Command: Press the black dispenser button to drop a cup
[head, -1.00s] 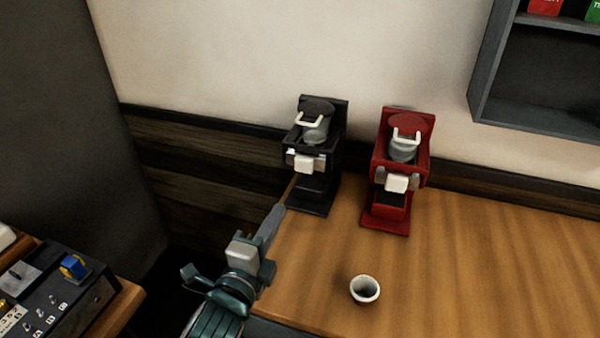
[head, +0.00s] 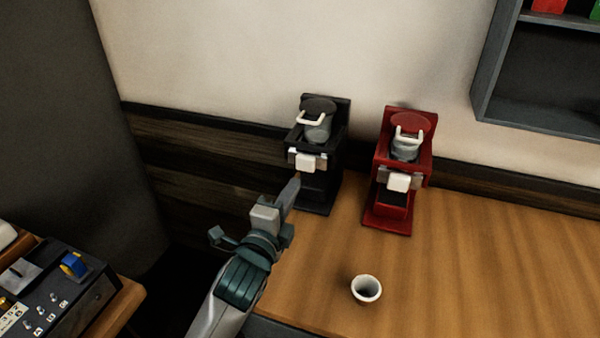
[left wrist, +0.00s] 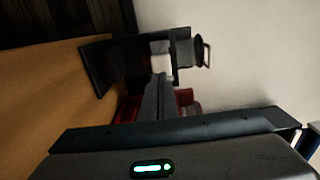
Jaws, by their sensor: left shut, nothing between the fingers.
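The black dispenser (head: 318,190) stands at the back of the wooden counter against the wall, with a pale block (head: 307,162) on its front that looks like its button. It also shows in the left wrist view (left wrist: 100,65), blurred. My left gripper (head: 295,180) is shut and empty, its tip just below and in front of that block. I cannot tell whether it touches. In the left wrist view its closed fingers (left wrist: 158,95) point at the dispenser. A white cup (head: 366,289) stands upright on the counter, apart from the gripper. My right gripper is not in view.
A red dispenser (head: 387,215) stands right of the black one. A dark shelf (head: 490,75) hangs on the wall at upper right. A control box with switches (head: 62,290) sits at lower left. The counter's right side is clear.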

